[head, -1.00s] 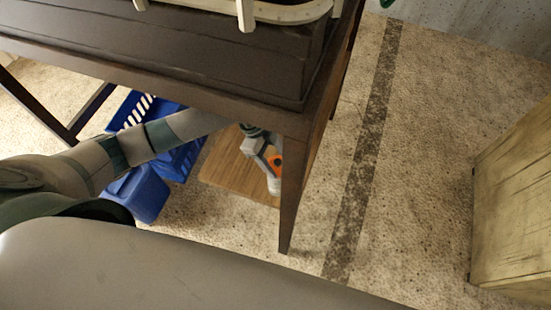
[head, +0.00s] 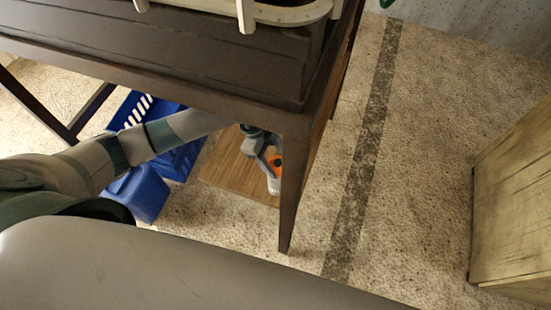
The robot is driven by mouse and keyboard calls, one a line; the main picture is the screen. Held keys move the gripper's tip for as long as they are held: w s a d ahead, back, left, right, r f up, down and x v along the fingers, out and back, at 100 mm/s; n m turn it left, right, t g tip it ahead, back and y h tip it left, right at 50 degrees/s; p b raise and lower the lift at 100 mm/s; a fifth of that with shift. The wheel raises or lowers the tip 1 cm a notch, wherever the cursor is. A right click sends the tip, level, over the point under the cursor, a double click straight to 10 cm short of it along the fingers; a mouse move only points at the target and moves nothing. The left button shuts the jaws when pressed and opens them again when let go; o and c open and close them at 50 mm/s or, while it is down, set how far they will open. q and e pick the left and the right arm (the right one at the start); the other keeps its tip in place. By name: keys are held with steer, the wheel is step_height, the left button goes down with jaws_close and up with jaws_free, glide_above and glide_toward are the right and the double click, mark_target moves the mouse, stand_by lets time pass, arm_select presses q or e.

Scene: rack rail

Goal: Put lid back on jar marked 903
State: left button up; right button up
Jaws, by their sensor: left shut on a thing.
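My left arm reaches in from the left, under the dark table. My left gripper (head: 269,166) is low behind the table's front leg, above a wooden board on the floor. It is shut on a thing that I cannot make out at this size. An orange patch (head: 276,160) shows at the gripper; I cannot tell whether it belongs to the gripper or to the thing held. No jar, lid or 903 marking can be made out. My right gripper is not in view.
The dark table (head: 150,62) stands over my left arm, its leg (head: 291,195) close by the gripper. The wooden board (head: 228,170) lies beneath. Blue plastic bins (head: 148,190) are to the left. A worn wooden cabinet (head: 515,205) stands at right. Carpet between is clear.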

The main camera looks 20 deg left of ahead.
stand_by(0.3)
arm_select(q)
steer(key=o, duration=1.6)
steer(key=shift+r, duration=0.15)
steer(key=shift+r+p, duration=3.1)
steer(key=shift+r, duration=0.25)
jaws_close()
steer(key=shift+f+b, duration=1.55)
steer(key=shift+f, duration=0.8)
steer(key=shift+r, duration=0.2)
